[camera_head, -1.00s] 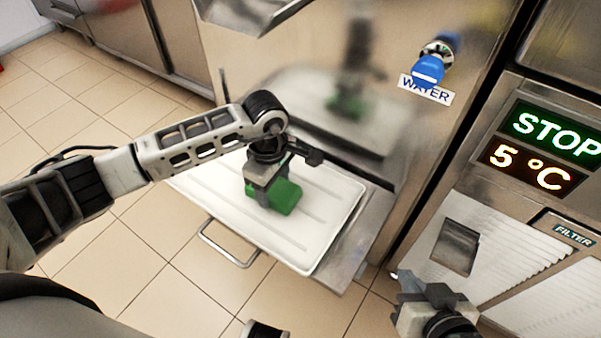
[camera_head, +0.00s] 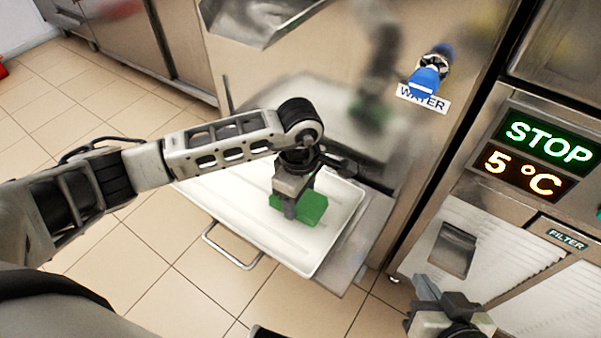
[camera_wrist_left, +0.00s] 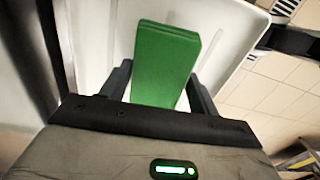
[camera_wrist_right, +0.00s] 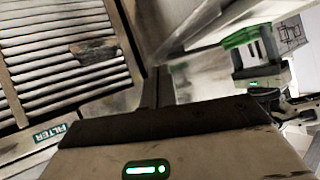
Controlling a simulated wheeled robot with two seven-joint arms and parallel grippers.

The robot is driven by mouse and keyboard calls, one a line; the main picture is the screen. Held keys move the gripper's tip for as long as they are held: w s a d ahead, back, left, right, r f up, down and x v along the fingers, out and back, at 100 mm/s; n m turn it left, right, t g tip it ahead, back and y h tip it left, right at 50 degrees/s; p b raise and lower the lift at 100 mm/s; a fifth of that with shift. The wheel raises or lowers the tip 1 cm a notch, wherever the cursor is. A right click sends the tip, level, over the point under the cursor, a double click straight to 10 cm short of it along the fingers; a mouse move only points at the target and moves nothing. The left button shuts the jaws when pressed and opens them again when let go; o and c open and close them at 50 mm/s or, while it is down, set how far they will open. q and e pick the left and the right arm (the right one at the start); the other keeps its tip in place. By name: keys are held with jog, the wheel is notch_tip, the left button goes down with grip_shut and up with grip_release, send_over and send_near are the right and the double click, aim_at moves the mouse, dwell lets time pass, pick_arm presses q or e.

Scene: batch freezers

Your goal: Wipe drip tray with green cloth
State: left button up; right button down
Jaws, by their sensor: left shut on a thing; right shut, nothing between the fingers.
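The green cloth (camera_head: 306,207) is a folded block on the right half of the white drip tray (camera_head: 232,216). My left gripper (camera_head: 292,212) is shut on it from above and holds it down at the tray's surface. The cloth (camera_wrist_left: 166,62) stands between the fingers in the left wrist view, with the white tray behind it. Whether the whole underside touches the tray is hidden. My right gripper (camera_head: 432,290) is shut and empty, at the lower right in front of the machine. The right wrist view also shows the cloth (camera_wrist_right: 243,38) in the left gripper.
The tray rests on a metal shelf with a wire handle (camera_head: 228,250), against the steel machine front. A blue water tap (camera_head: 430,75) is above right. A lit STOP 5 °C panel (camera_head: 540,150) and filter grille (camera_head: 470,225) are at right. Tiled floor lies open at left.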

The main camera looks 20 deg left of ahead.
pick_arm(q)
notch_tip(320, 180, up, 2)
jog(key=shift+r+p, duration=0.15)
jog(key=shift+p, duration=0.45)
jog(key=shift+r+p, duration=1)
jog(key=shift+r, duration=0.5)
pick_arm(e)
jog(key=shift+t+h, duration=0.4)
jog(key=shift+t, duration=0.2)
jog(key=r, duration=0.2)
jog(key=d+r, duration=0.1)
jog(key=s+r, duration=0.1)
jog(key=r, duration=0.1)
jog(key=shift+s+d+r, duration=0.1)
jog(key=shift+d+r, duration=0.2)
jog(key=shift+d, duration=0.05)
